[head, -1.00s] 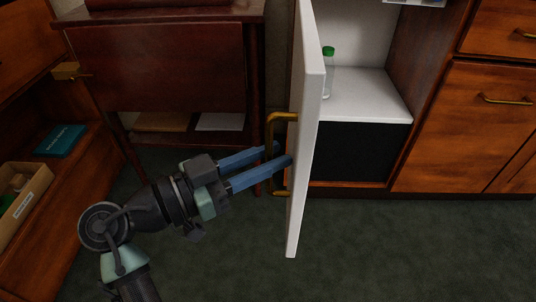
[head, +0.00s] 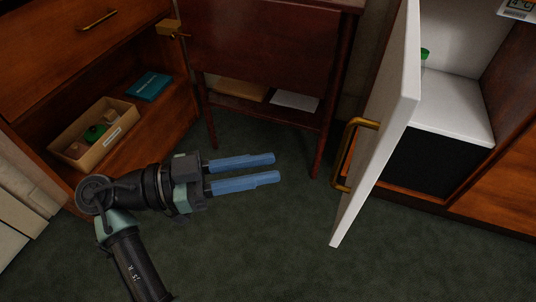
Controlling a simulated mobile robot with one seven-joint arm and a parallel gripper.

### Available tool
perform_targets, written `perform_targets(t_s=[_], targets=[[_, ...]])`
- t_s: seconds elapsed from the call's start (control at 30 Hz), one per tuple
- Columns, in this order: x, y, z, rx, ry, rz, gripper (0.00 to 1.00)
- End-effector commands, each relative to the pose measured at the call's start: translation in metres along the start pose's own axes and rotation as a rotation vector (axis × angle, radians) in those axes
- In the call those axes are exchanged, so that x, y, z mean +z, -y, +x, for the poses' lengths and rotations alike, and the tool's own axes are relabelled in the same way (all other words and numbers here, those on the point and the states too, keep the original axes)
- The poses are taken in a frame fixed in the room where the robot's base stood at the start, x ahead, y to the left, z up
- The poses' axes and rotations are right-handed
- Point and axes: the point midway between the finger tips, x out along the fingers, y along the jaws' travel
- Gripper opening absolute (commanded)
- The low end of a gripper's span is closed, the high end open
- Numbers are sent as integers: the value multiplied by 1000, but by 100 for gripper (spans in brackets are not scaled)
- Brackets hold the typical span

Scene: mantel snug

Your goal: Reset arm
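My gripper (head: 277,168) has two blue fingers that point right, parallel and apart with nothing between them. It hangs over the green carpet in the lower middle of the head view. The white cabinet door (head: 385,125) stands open to the right of the gripper. Its brass handle (head: 350,150) is clear of the fingers, with a gap of carpet between them.
The open cabinet has a white shelf (head: 450,108) with a green-capped bottle (head: 425,54) mostly hidden by the door. A dark wooden desk (head: 260,45) stands behind. At left, a wooden unit holds a teal book (head: 149,86) and a box (head: 83,153) of items. Carpet (head: 290,250) in front is free.

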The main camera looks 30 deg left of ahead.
Motion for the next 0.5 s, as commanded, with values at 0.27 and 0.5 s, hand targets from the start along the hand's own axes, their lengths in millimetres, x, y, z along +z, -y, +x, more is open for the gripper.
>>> perform_targets(t_s=[0.27, 0.5], targets=[[0, 0, 0, 0, 0, 0, 27], [-11, 9, 17, -29, 43, -17, 27]])
